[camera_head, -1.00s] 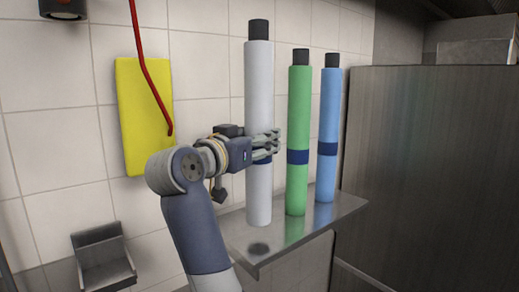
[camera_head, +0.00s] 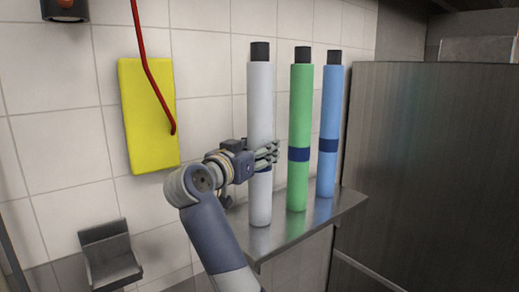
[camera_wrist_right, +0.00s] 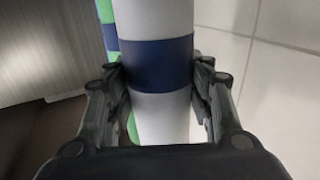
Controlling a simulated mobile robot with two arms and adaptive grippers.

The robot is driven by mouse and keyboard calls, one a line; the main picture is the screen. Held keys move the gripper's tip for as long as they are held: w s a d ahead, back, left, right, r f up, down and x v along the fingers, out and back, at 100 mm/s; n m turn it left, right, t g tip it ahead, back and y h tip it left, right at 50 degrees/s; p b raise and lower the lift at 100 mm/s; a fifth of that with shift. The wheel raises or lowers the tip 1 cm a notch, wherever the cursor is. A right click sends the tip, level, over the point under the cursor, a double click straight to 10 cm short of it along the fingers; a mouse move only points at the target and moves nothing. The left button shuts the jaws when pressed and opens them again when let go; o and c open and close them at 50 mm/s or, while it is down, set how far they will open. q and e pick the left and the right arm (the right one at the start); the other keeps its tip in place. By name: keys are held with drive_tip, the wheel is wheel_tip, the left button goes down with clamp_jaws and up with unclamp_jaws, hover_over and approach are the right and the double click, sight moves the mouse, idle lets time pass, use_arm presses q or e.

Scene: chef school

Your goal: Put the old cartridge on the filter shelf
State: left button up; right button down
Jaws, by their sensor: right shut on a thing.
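A white cartridge (camera_head: 260,108) with a black cap and a blue band stands upright over the left part of the metal filter shelf (camera_head: 318,226). Its lower end looks at or very near the shelf surface; I cannot tell for sure that it touches. My right gripper (camera_head: 268,156) is shut on it at the blue band. In the right wrist view, my right gripper's fingers (camera_wrist_right: 160,85) press on both sides of the white cartridge's blue band (camera_wrist_right: 158,63). My left gripper is not in view.
A green cartridge (camera_head: 300,110) and a blue cartridge (camera_head: 329,110) stand upright on the shelf, right of the white one. A yellow panel (camera_head: 146,125) and a red hose (camera_head: 150,75) are on the tiled wall. A large metal cabinet (camera_head: 435,170) is at right.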

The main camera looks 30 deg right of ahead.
drive_tip(key=shift+r, duration=0.1)
drive_tip(key=c, duration=0.8)
unclamp_jaws()
drive_tip(key=shift+s, duration=0.1)
drive_tip(key=shift+o, duration=0.2)
drive_tip(key=b+v, duration=0.4)
drive_tip(key=v, duration=0.8)
drive_tip(key=shift+a, duration=0.1)
